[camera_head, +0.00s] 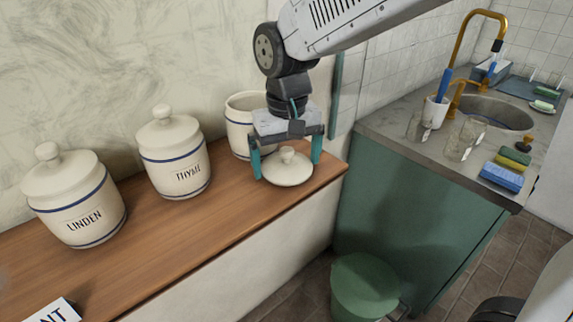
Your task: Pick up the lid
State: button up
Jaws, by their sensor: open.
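A cream lid (287,170) with a round knob lies on the wooden shelf near its right end. My gripper (287,166) points down over the lid. Its two teal fingers are spread apart, one on each side of the lid's knob, and hold nothing. I cannot tell whether the fingers touch the lid. Just behind the gripper stands an open cream jar (240,130) with no lid on it, partly hidden by my gripper.
Two lidded jars, THYME (174,158) and LINDEN (75,200), stand to the left on the wooden shelf (215,222). A stone counter (400,128) with glasses, sponges and a sink is at right. A green bin (364,288) stands below. The shelf's front strip is mostly clear.

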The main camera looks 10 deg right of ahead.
jog(key=shift+f, duration=0.1)
jog(key=shift+c, duration=0.3)
jog(key=c, duration=0.6)
